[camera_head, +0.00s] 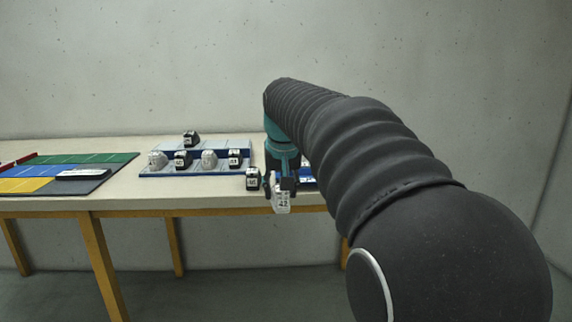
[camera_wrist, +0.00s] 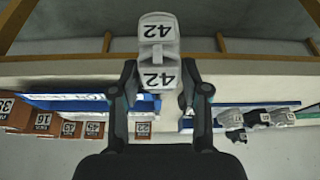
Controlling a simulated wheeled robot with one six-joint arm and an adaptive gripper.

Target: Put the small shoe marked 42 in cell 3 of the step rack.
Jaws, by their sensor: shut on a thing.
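My gripper (camera_head: 281,186) is shut on a small light grey shoe (camera_head: 281,203) marked 42, held just in front of the table's front edge. In the wrist view the shoe (camera_wrist: 158,33) sits between the two fingers, with two 42 labels facing the camera. The blue and pale step rack (camera_head: 149,174) stands on the table, left of my gripper. Its lower step holds several small shoes, grey and black in turn. One black shoe (camera_head: 191,138) stands on the upper step, with bare places on that step. The rack's cell numbers are not legible.
Brown labelled boxes (camera_wrist: 43,122) show in the wrist view. My arm hides the table's right part.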

